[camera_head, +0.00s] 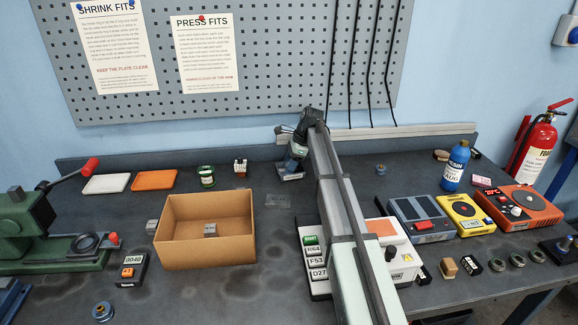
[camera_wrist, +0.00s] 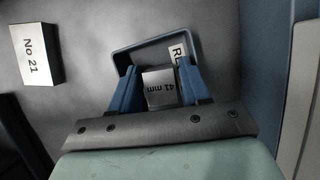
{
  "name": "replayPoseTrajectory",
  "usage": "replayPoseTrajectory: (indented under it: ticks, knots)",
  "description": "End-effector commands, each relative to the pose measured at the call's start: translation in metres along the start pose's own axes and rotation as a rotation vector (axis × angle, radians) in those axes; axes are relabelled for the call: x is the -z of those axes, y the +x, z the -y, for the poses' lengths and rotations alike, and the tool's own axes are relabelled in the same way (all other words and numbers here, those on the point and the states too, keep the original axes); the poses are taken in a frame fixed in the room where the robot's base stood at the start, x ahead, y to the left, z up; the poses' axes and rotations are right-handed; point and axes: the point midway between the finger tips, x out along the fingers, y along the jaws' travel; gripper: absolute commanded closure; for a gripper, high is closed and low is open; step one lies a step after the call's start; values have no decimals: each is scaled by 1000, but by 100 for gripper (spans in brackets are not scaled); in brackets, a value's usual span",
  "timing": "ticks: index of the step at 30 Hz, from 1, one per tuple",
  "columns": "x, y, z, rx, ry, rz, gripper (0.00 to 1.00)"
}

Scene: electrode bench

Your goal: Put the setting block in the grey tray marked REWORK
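The setting block (camera_wrist: 160,88), a metal block marked 41 mm, sits between the blue fingers of my gripper (camera_wrist: 160,80) in the wrist view. The fingers lie close against both sides of it and look shut on it. Behind and around the fingertips is the grey tray (camera_wrist: 150,45), with a label partly hidden by a finger; only its first letters show. I cannot tell whether the block touches the tray floor. In the head view my gripper (camera_head: 295,160) is low over the small grey tray (camera_head: 291,177) at the back of the bench; the block is hidden there.
A block marked No 21 (camera_wrist: 36,55) lies left of the tray in the wrist view. A cardboard box (camera_head: 205,260) stands front left. Devices (camera_head: 420,220) stand to the right.

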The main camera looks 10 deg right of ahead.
Motion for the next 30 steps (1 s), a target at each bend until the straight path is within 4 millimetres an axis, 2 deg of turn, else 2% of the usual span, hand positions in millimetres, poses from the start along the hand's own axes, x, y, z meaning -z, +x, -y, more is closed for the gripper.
replayPoseTrajectory:
  ticks: [7, 11, 14, 24, 30]
  knots:
    - [0, -1, 0, 0, 0, 0, 53]
    - [-1, -7, 0, 1, 0, 0, 53]
    - [-1, -19, 1, 2, 0, 0, 53]
    - [-1, -82, 1, 2, 0, 0, 53]
    - [-1, -109, 1, 1, 0, 0, 53]
